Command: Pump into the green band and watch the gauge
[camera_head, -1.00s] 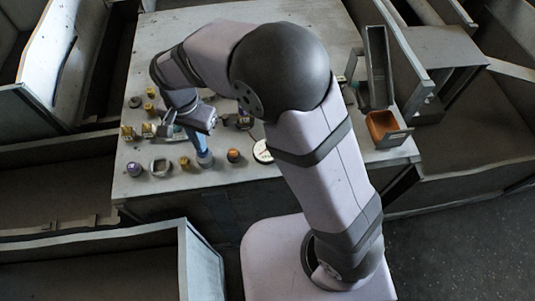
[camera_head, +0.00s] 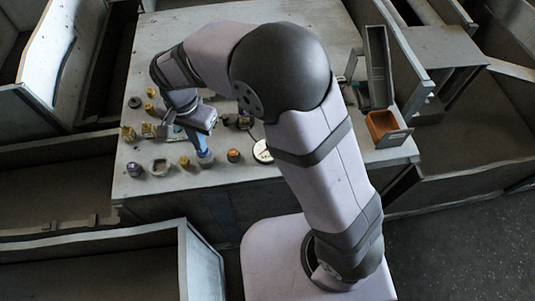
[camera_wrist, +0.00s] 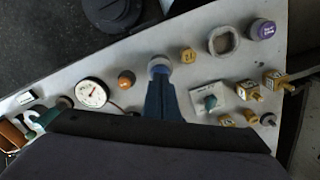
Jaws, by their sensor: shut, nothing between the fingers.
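The gauge (camera_wrist: 92,93) is a round white dial with a dark rim and a red needle, left of my gripper in the wrist view. In the head view the gauge (camera_head: 262,152) is partly hidden by my arm. Its needle is too small to read against any green band. My gripper (camera_wrist: 160,78) has its blue fingers shut and empty, pointing down at a round grey-blue knob (camera_wrist: 159,64). In the head view my gripper (camera_head: 203,152) is right over that knob (camera_head: 206,161). The tips overlap it; I cannot tell whether they press it.
An orange button (camera_wrist: 126,78) stands between knob and gauge. A yellow knob (camera_wrist: 188,55), a grey ring (camera_wrist: 223,40), a purple knob (camera_wrist: 263,29) and a green-knobbed switch (camera_wrist: 210,102) lie to the right. An orange bin (camera_head: 386,127) stands at the panel's right edge.

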